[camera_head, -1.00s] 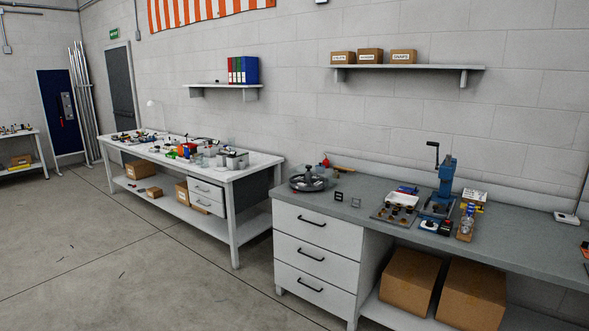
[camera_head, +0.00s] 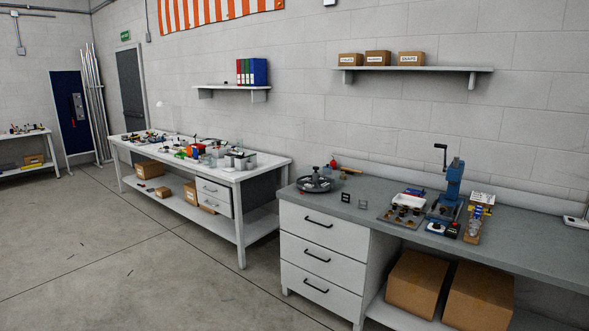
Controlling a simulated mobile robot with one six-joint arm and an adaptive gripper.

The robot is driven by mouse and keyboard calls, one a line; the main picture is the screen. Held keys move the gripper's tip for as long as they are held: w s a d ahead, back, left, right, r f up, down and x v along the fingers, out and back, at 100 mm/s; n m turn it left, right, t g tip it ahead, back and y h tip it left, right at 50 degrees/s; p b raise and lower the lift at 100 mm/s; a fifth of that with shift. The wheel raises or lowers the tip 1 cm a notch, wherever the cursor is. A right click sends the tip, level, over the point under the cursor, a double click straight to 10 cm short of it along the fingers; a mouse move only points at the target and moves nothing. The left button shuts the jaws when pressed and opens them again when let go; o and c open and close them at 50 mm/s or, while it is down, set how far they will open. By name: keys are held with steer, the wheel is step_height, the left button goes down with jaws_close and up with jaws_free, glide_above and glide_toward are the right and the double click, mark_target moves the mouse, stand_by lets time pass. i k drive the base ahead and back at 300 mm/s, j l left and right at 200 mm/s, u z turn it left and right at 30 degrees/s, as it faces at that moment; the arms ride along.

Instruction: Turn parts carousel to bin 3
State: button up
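A round, dark grey carousel (camera_head: 314,185) with a raised centre post sits on the left end of the near grey workbench (camera_head: 375,222). It is small in this view, and I cannot read any bin numbers or tell which bin faces where. My gripper does not show in this view.
A blue hand press (camera_head: 452,185) with a crank and a parts tray (camera_head: 403,212) stand further right on the bench. A white table (camera_head: 235,175) with many small items stands to the left. Open floor (camera_head: 130,245) lies in front.

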mark_target(318, 185)
steer(key=i+u, duration=0.1)
steer(key=i, duration=1.5)
steer(key=i+z, duration=0.1)
steer(key=i, duration=0.45)
steer(key=i+j, duration=0.1)
steer(key=i, duration=0.5)
steer(key=i+z, duration=0.15)
steer(key=i, duration=0.4)
steer(key=i+j, duration=0.2)
steer(key=i, duration=0.35)
steer(key=i+j+z, duration=0.15)
steer(key=i, duration=0.4)
